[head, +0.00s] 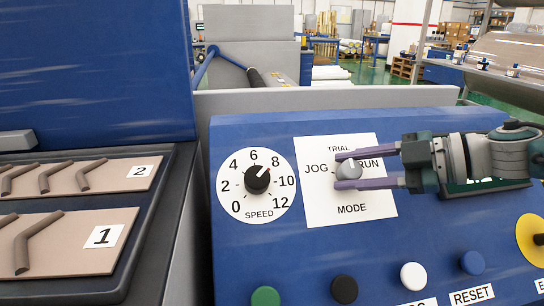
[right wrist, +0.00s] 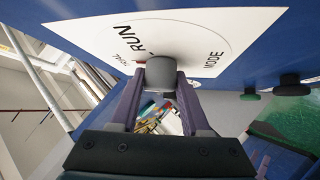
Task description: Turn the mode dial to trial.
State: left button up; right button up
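The mode dial (head: 348,171) is a grey knob on a white plate (head: 346,203) marked JOG at left, TRIAL at top and RUN at right. My right gripper (head: 349,170) comes in from the right, with one purple finger above the knob and one below it. In the right wrist view the knob (right wrist: 161,72) sits between the two fingertips, which appear to touch its sides. A pale mark shows on the upper part of the knob, but the exact setting is hard to read. My left gripper is out of view.
A black speed dial (head: 257,180) is left of the mode plate. Green (head: 265,297), black (head: 344,289) and white (head: 413,276) buttons, a RESET button (head: 471,263) and a yellow disc (head: 532,240) lie below and right. Trays with bent rods (head: 62,239) stand at left.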

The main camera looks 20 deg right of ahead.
jog(key=o, duration=0.4)
jog(key=shift+s+d+r, duration=0.2)
jog(key=shift+s+d, duration=0.05)
jog(key=shift+s, duration=0.05)
jog(key=p+v, duration=0.2)
jog(key=v, duration=0.7)
